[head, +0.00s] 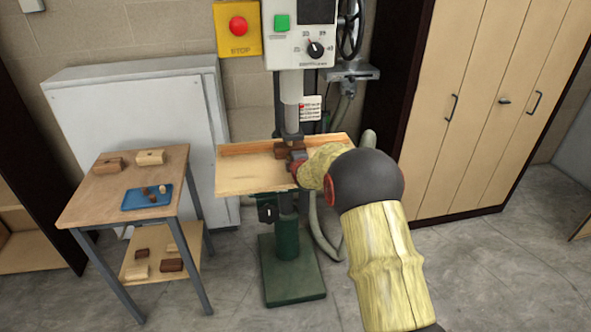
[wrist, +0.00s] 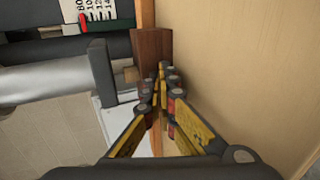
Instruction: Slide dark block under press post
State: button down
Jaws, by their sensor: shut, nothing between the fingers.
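The dark brown block (head: 283,151) lies on the light wooden press table (head: 240,180), against or close to the wooden fence (head: 245,147). The grey press post (head: 292,115) comes down just above and beside the block; the exact overlap is partly hidden. My gripper (head: 296,160) is at the table's right part, beside the block. In the wrist view the dark block (wrist: 151,46) stands just beyond my shut, empty fingertips (wrist: 162,72); I cannot tell whether they touch it. A dark grey upright part (wrist: 101,72) is left of the block there.
A side table (head: 85,195) at left holds wooden blocks and a blue tray (head: 147,196) with small pieces; more blocks lie on its lower shelf. A white cabinet (head: 140,110) stands behind it. Wooden lockers (head: 480,110) are at right. The press table's left part is clear.

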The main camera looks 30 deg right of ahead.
jog(key=shift+s+a+r+b, duration=0.15)
jog(key=shift+s+a+b, duration=0.2)
jog(key=shift+s, duration=1.1)
jog(key=shift+s+a+r+b, duration=0.25)
jog(key=shift+s+a, duration=0.25)
jog(key=shift+s, duration=0.95)
jog(key=shift+s+a+r+b, duration=0.1)
jog(key=shift+s+a+b, duration=0.3)
jog(key=shift+s, duration=1.05)
